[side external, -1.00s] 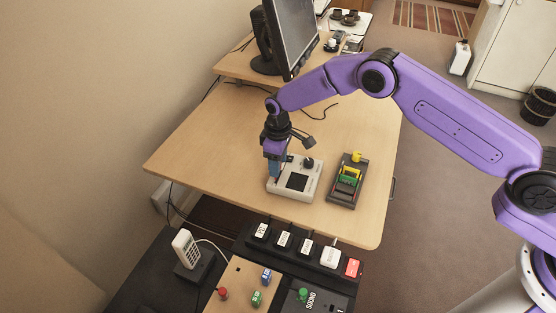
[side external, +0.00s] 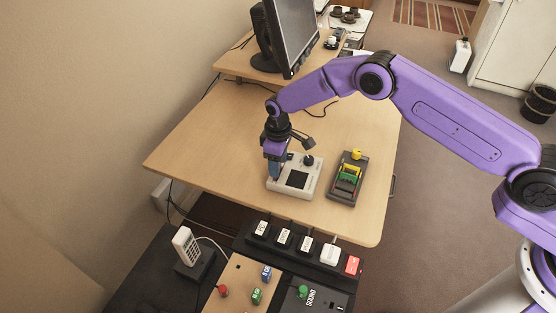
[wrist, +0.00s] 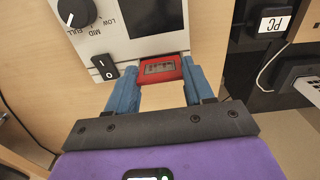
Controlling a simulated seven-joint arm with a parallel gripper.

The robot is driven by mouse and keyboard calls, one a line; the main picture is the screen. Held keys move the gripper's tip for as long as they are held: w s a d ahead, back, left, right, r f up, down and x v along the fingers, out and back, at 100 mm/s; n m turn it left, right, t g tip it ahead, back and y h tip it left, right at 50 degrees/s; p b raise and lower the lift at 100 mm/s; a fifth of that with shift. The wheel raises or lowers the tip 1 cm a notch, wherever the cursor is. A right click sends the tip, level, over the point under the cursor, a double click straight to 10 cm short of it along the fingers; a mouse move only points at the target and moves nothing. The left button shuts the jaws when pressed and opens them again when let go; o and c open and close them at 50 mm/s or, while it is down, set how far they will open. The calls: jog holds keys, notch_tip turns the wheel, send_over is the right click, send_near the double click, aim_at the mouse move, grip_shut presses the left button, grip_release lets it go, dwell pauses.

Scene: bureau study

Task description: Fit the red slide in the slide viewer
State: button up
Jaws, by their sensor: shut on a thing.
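The slide viewer (side external: 294,181) is a pale box with a dark square screen and a black knob, standing on the desk. In the wrist view the slide viewer (wrist: 120,42) shows its dial and rocker switch. My gripper (wrist: 162,74) has its blue fingers on either side of the red slide (wrist: 174,69) and is shut on it. The red slide is at the viewer's near edge, beside the dark screen. How deep it sits in the viewer is not clear. In the side view my gripper (side external: 275,174) is at the viewer's left side, and the slide is hidden.
A dark rack (side external: 343,192) with yellow and green slides stands right of the viewer. A monitor (side external: 290,35) stands behind. The desk's middle is clear.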

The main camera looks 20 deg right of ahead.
jog(key=shift+f, duration=1.1)
dwell(0.3)
jog(key=o, duration=1)
jog(key=shift+o, duration=0.2)
jog(key=shift+o, duration=0.9)
jog(key=shift+d, duration=0.1)
jog(key=shift+r, duration=3.55)
